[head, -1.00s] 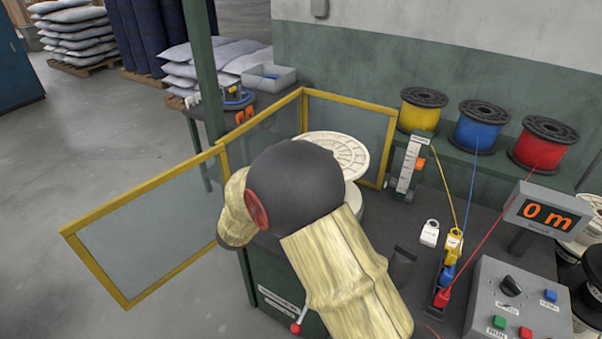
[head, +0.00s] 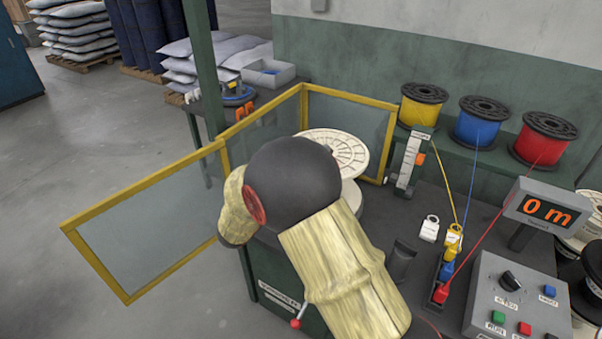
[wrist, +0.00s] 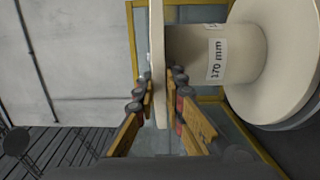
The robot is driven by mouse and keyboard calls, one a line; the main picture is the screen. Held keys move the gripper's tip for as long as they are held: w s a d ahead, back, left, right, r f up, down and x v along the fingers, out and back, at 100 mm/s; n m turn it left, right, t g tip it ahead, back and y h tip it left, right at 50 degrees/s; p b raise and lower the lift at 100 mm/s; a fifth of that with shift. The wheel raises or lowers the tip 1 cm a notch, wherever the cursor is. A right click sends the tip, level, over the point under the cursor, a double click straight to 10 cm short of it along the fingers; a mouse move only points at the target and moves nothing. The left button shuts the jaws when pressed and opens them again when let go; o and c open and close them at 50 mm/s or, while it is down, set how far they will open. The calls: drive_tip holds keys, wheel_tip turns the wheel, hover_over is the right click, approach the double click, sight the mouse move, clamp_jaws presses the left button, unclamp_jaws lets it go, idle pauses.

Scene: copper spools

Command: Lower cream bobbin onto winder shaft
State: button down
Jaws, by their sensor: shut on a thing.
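The cream bobbin (head: 335,150) stands upright on the bench's left part, in the corner of the yellow-framed guard; my arm covers part of it. In the wrist view the bobbin's barrel (wrist: 195,55) carries a "170 mm" label, with a wide flange at each end. My gripper (wrist: 160,95) is shut on the rim of one flange, seen edge-on with a finger on each side. My gripper is hidden behind my arm in the head view. The winder shaft does not show in either view, and I cannot tell whether the bobbin is around it.
The yellow-framed clear guard (head: 215,148) borders the bobbin at left and behind. Yellow, blue and red wire spools (head: 482,122) sit on a shelf at right, their wires running down to guides. A meter display (head: 549,211) and control box (head: 515,300) stand at right front.

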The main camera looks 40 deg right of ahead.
drive_tip(key=c, duration=1.8)
unclamp_jaws()
drive_tip(key=shift+r, duration=0.1)
drive_tip(key=v, duration=1.2)
